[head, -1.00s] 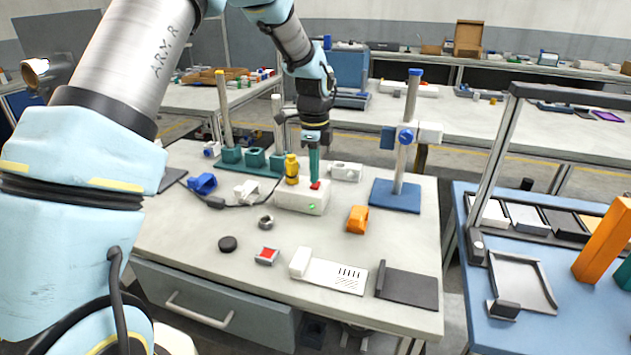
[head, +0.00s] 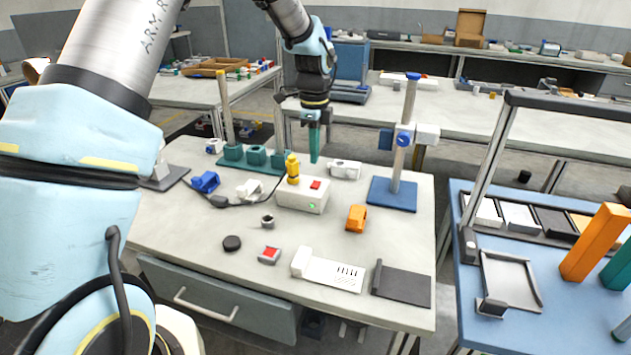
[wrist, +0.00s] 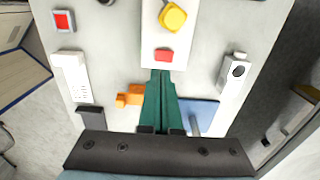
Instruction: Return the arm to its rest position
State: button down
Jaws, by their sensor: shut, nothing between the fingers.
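My gripper (head: 314,157) has teal fingers pointing down, and they are shut with nothing between them. In the head view it hangs above the table, just behind and above a white box (head: 301,197) with a yellow knob (head: 293,168), a red button (head: 315,185) and a small green light. In the wrist view the closed fingers (wrist: 163,75) show below the red button (wrist: 164,55) and the yellow knob (wrist: 173,17). My fingers appear apart from the box. My arm reaches in from the left of the head view.
The white table (head: 190,235) holds an orange block (head: 356,218), a blue-based post (head: 393,195), a teal stand (head: 256,156), a white phone-like piece (head: 327,270) and a dark plate (head: 402,286). A blue table (head: 515,330) stands right. Air above the box is clear.

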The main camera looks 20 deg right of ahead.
jog(key=shift+a, duration=0.1)
jog(key=a+r+n, duration=0.2)
jog(key=a+n, duration=0.4)
jog(key=a, duration=0.5)
jog(key=a+r+n, duration=0.2)
jog(key=a+n, duration=0.4)
jog(key=a, duration=0.4)
jog(key=s+a+n+t, duration=0.1)
jog(key=s+a+n, duration=0.9)
jog(key=a+n, duration=0.3)
jog(key=shift+s+a+r+t, duration=0.2)
jog(key=shift+s+a+t, duration=0.15)
jog(key=shift+a, duration=0.85)
